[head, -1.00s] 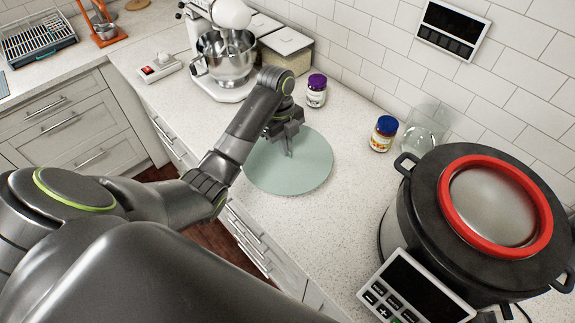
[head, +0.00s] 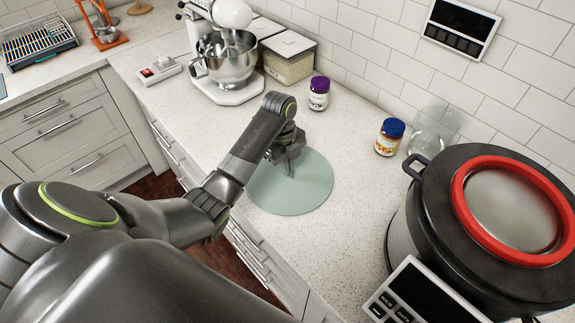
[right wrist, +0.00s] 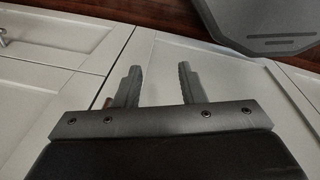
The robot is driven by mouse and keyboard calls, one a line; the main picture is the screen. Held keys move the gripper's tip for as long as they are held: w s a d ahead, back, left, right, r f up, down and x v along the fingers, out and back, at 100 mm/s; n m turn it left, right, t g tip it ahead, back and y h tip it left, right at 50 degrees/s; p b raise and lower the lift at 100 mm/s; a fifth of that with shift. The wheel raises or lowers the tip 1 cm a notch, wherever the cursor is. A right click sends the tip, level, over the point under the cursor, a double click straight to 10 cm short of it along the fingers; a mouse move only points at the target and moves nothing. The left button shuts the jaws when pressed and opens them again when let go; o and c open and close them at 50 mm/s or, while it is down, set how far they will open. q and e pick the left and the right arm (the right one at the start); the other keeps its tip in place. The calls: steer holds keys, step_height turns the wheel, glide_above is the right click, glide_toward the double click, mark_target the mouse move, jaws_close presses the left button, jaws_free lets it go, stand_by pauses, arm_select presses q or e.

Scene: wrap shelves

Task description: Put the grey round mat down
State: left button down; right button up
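The grey round mat (head: 305,198), a flat disc with a pale green tint, shows over the counter in the middle of the head view. My left gripper (head: 290,172) points down at the mat's middle. Its fingers look closed on the mat, though the contact itself is too small to see clearly. I cannot tell whether the mat's underside touches the counter. My right gripper (right wrist: 158,88) shows in the right wrist view, with its two fingers apart and nothing between them, in front of pale cabinet doors.
The counter (head: 345,215) is clear right of the mat. A purple-lidded jar (head: 319,95), a blue-lidded jar (head: 389,138) and a glass (head: 432,130) stand behind. A large cooker (head: 440,220) stands at right, a stand mixer (head: 226,60) at back left.

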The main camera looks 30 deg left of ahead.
arm_select(q)
steer(key=shift+f, duration=0.15)
steer(key=c, duration=1.6)
jaws_free()
steer(key=shift+c, duration=0.2)
steer(key=shift+r, duration=0.55)
steer(key=r, duration=0.2)
steer(key=shift+w+a+r, duration=0.1)
steer(key=shift+a+r, duration=0.1)
steer(key=shift+r, duration=0.1)
step_height(320, 180, up, 9)
steer(key=a+p, duration=0.1)
steer(key=p, duration=0.7)
steer(key=shift+w+a+f, duration=0.15)
steer(key=shift+w+f, duration=0.05)
